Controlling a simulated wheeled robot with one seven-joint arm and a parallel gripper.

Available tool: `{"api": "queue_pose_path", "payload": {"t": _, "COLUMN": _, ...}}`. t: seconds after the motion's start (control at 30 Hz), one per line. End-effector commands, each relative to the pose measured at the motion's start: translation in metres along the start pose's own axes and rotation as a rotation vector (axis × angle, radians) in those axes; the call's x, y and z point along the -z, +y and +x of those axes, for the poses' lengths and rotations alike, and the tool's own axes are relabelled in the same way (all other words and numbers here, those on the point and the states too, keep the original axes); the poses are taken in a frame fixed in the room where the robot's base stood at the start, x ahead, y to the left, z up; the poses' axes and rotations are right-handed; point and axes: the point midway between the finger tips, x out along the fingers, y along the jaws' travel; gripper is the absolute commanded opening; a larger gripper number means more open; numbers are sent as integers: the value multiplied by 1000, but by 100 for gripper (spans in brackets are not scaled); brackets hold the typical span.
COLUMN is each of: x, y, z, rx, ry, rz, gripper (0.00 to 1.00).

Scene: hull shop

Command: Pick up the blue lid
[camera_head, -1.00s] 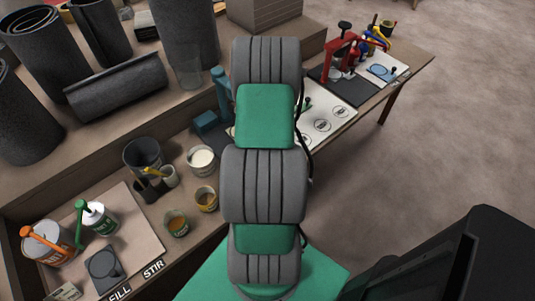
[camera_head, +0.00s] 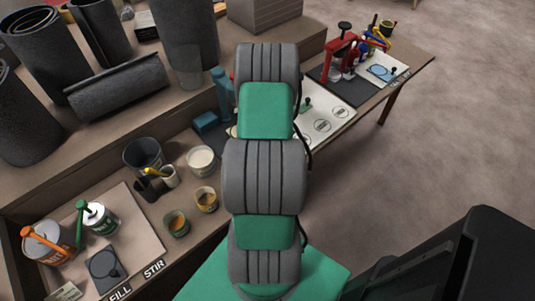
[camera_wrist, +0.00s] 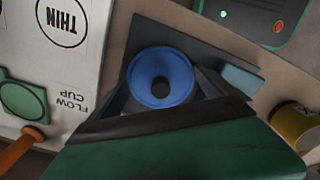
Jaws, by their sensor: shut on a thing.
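The blue lid (camera_wrist: 160,77), round with a dark round centre, shows in the middle of the wrist view. My gripper (camera_wrist: 168,92) is shut on it, with a dark finger on either side. The lid's underside and the exact contact are hidden by the fingers. In the head view my own arm hides the gripper and the lid.
In the wrist view a white board marked THIN and FLOW CUP (camera_wrist: 75,75) lies at left, and a yellow can (camera_wrist: 294,127) stands at right. In the head view, rolls (camera_head: 115,85), pots (camera_head: 201,160) and a red clamp (camera_head: 340,55) crowd the bench.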

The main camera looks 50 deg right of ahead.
Motion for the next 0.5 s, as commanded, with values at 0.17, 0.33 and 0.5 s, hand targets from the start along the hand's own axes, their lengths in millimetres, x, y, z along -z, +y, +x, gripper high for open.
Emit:
{"api": "queue_pose_path", "payload": {"t": 0.17, "x": 0, "y": 0, "z": 0, "rx": 0, "ry": 0, "rz": 0, "gripper": 56}}
{"api": "queue_pose_path", "payload": {"t": 0.33, "x": 0, "y": 1, "z": -8, "rx": -2, "ry": 1, "rz": 0, "gripper": 56}}
{"api": "queue_pose_path", "payload": {"t": 0.5, "x": 0, "y": 1, "z": -36, "rx": -5, "ry": 1, "rz": 0, "gripper": 56}}
